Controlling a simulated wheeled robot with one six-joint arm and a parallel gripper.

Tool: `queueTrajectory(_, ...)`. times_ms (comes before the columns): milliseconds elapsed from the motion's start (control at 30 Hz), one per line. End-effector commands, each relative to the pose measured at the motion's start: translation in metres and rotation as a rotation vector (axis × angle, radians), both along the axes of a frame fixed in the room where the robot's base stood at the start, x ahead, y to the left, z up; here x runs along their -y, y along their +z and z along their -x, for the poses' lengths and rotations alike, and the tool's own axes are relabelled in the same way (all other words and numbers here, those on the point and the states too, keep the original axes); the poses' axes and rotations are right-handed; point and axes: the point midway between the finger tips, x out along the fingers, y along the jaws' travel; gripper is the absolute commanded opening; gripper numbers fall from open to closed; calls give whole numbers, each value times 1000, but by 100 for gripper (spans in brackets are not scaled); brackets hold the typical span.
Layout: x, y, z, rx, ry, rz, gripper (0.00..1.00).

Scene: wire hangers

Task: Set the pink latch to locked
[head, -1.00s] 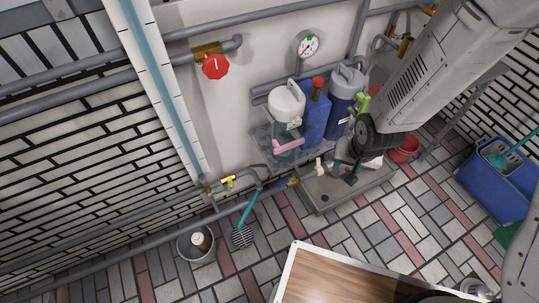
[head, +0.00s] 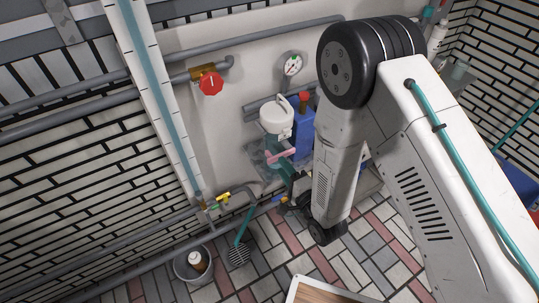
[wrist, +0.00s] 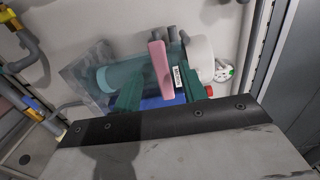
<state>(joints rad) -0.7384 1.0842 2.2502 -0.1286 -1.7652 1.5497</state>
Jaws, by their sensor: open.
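The pink latch (wrist: 158,68) is a flat bar on a canister with a white cap (head: 277,117) and a clear teal body (wrist: 112,78). In the head view the pink latch (head: 280,155) points out to the left, slightly tilted. In the wrist view my gripper (wrist: 156,55) is open, its dark green fingers on either side of the latch. I cannot tell whether either finger touches it. My arm hides part of the area right of the canister in the head view.
A blue container (head: 303,132) stands right beside the canister. A red valve handle (head: 210,83) and gauge (head: 292,65) are above. Pipes run along the wall. A bucket (head: 194,264) stands on the tiled floor at lower left, where there is free room.

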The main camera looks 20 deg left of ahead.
Motion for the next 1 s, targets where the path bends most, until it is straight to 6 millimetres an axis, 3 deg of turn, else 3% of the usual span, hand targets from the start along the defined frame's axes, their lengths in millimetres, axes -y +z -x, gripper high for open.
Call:
queueTrajectory(400, -50, 0, -38, 2, 3, 3, 42)
queueTrajectory(800, -56, 0, -46, 1, 0, 5, 42)
queueTrajectory(967, -55, 0, -46, 1, 0, 5, 0)
queueTrajectory(1000, -55, 0, -46, 1, 0, 5, 0)
